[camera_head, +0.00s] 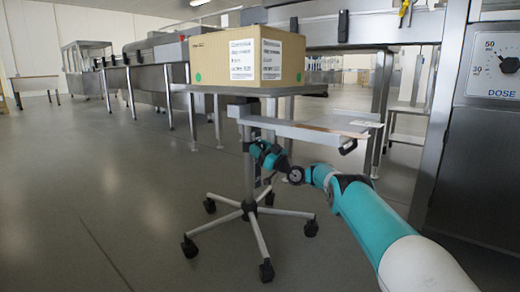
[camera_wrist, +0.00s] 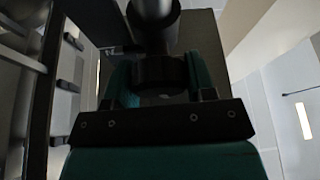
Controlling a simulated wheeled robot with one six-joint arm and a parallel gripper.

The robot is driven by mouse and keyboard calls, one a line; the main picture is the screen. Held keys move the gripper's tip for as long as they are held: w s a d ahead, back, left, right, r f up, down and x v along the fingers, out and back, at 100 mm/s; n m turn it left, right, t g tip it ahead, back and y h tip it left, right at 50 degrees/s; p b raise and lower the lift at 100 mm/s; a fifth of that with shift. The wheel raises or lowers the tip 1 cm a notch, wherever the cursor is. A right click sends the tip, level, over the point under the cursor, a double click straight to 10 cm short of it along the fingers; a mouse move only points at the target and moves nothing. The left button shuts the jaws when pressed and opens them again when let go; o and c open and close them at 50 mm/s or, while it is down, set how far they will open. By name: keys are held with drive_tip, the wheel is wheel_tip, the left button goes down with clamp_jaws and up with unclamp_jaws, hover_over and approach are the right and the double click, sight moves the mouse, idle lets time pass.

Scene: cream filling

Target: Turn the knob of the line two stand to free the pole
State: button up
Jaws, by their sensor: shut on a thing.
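The stand (camera_head: 252,225) is a grey metal pole on a five-legged wheeled base. A tabletop (camera_head: 290,89) with a cardboard box is at its top. My gripper (camera_head: 256,150) is at the stand's pole, below the tabletop. In the wrist view, my gripper (camera_wrist: 161,82) has its teal fingers on either side of a round dark knob (camera_wrist: 160,70) and is shut on it. A dark cylinder extends from the knob toward the top of that view. The knob is hidden behind my gripper in the head view.
The cardboard box (camera_head: 246,56) with white labels rests on the stand. A flat pale bar (camera_head: 300,131) juts right from the pole above my arm. A steel cabinet with a DOSE dial (camera_head: 507,66) stands at right. The floor at left is clear.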

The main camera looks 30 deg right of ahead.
drive_tip(key=shift+n+y, duration=0.3)
drive_tip(key=shift+n, duration=0.7)
drive_tip(key=o, duration=0.9)
drive_tip(key=shift+s+d+p, duration=0.2)
drive_tip(key=shift+s+p, duration=0.2)
drive_tip(key=shift+p, duration=0.5)
drive_tip(key=p+v, duration=1.2)
drive_tip(key=v, duration=0.4)
drive_tip(key=shift+s+d+f+p, duration=0.1)
drive_tip(key=shift+s+d+p, duration=0.15)
drive_tip(key=shift+p, duration=0.15)
